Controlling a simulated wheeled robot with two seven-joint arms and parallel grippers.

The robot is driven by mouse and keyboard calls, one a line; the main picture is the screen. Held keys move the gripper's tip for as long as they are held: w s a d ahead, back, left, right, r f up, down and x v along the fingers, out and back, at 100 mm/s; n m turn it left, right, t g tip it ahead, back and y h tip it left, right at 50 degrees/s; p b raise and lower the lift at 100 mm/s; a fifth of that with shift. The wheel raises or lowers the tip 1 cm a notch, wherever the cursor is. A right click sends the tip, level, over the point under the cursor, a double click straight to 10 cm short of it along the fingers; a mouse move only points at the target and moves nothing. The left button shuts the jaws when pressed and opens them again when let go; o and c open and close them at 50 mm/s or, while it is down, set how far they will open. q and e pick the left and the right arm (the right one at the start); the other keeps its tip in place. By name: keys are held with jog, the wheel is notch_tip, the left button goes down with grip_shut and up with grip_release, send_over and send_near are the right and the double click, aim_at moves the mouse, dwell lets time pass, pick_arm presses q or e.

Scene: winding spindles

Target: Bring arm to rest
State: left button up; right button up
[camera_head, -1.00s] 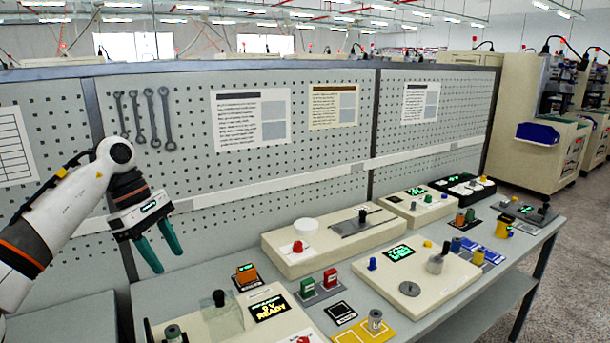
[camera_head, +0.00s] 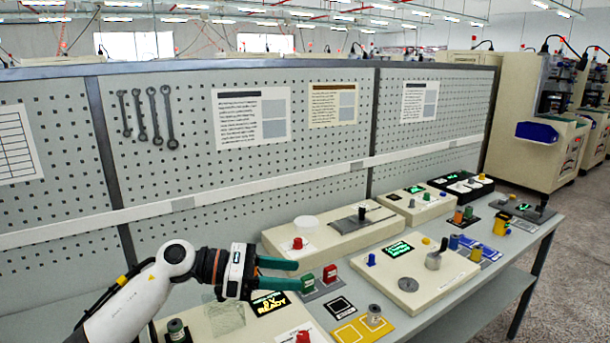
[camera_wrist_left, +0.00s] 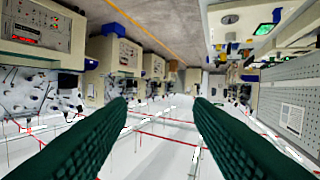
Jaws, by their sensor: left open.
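My left arm comes in from the lower left in the head view. Its left gripper (camera_head: 288,273) has two green fingers that point right, apart from each other, with nothing between them. My right gripper does not show.
Red and green blocks (camera_head: 330,274) stand close to the fingertips. A pegboard (camera_head: 240,180) with wrenches (camera_head: 145,117) rises behind. A floor aisle lies at right.

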pick_arm(q)
jog(key=s+a+f+m+t+y, duration=0.3)
jog(key=a+f+m+t+y, duration=0.4)
jog(key=m, duration=0.9)
jog(key=s+a+f+m+t+y, duration=0.3)
jog(key=a+f+m+t+y, duration=0.35)
jog(key=m, duration=0.95)
jog(key=s+a+f+n+g+y, duration=0.15)
jog(key=s+f+n+g, duration=0.45)
jog(key=s, duration=0.8)
jog(key=s+a+f+n+g+y, duration=0.15)
jog(key=s+f+n+g, duration=0.4)
jog(key=s, duration=0.75)
notch_tip(320, 180, down, 35)
jog(key=s+m+g+b, duration=0.1)
jog(key=m+b, duration=0.1)
jog(key=b, duration=0.4)
jog(key=s+a+f+g+b, duration=0.1)
jog(key=s+a+f+b, duration=0.2)
jog(key=s+f, duration=1.3)
notch_tip(320, 180, down, 4)
jog(key=shift+s+g+h+b, duration=0.3)
jog(key=shift+h+b, duration=0.05)
jog(key=shift+b, duration=0.15)
